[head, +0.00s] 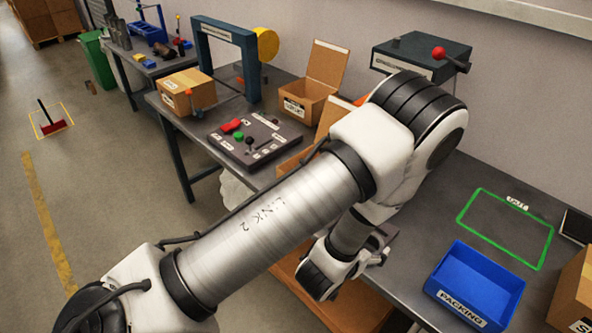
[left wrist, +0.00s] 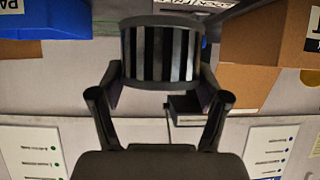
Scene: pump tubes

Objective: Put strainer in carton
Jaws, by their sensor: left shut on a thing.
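My left gripper (left wrist: 160,82) is shut on the strainer (left wrist: 160,50), a dark, ribbed, rounded piece between its two black fingers in the left wrist view. In the head view my left arm crosses the middle, and the gripper (head: 382,256) shows only partly beyond the wrist, over the bench; I cannot make out the strainer there. An open carton (head: 305,100) with a raised flap stands at the back. A second open carton (head: 290,163) is mostly hidden behind my arm. A brown carton (left wrist: 265,45) shows at the right of the wrist view. My right gripper is not in view.
A blue packing bin (head: 475,285) and a green outlined area (head: 505,228) are at the bench's right. A grey machine with a red-knobbed lever (head: 420,55) stands behind my arm.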

